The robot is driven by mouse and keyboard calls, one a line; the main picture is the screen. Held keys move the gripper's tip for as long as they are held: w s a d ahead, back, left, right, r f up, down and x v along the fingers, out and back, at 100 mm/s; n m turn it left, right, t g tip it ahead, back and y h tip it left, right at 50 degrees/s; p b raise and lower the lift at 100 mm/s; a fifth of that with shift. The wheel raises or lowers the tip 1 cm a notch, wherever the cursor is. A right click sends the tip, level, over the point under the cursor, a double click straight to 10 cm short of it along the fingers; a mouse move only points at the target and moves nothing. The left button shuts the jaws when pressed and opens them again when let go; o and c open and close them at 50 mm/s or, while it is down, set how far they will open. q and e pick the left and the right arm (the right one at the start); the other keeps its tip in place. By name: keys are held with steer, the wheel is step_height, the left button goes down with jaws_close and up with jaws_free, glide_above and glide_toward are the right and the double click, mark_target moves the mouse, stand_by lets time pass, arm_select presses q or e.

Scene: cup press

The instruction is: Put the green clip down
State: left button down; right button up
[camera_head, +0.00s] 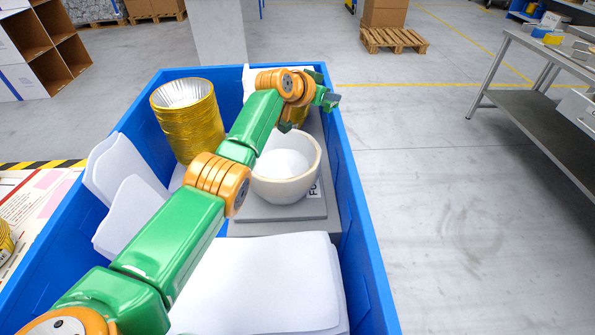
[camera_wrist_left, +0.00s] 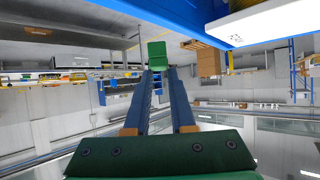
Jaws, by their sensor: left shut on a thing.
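My left gripper (camera_head: 332,101) is at the far right wall of the blue box, at the end of my green and orange arm. The left wrist view shows its two long dark fingers (camera_wrist_left: 158,82) shut on the green clip (camera_wrist_left: 157,54), which sits at the fingertips. In the head view the clip is too small to tell from the gripper. My right gripper is in neither view.
The blue box (camera_head: 362,225) holds a cream bowl (camera_head: 302,182) on a grey plate, stacked gold cups (camera_head: 188,130) and white sheets (camera_head: 265,285). A grey workbench (camera_head: 535,110) stands at right. The floor between is clear.

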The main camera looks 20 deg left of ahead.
arm_select(q)
steer(key=f+b, duration=0.1)
steer(key=f, duration=0.1)
steer(key=p, duration=0.2)
glide_above(278, 173)
step_height(278, 173, down, 9)
steer(key=shift+w+d+f, duration=0.1)
steer(key=shift+d, duration=0.05)
step_height(278, 173, down, 3)
steer(key=shift+f, duration=0.15)
steer(key=c, duration=0.8)
jaws_free()
steer(key=shift+o, duration=0.2)
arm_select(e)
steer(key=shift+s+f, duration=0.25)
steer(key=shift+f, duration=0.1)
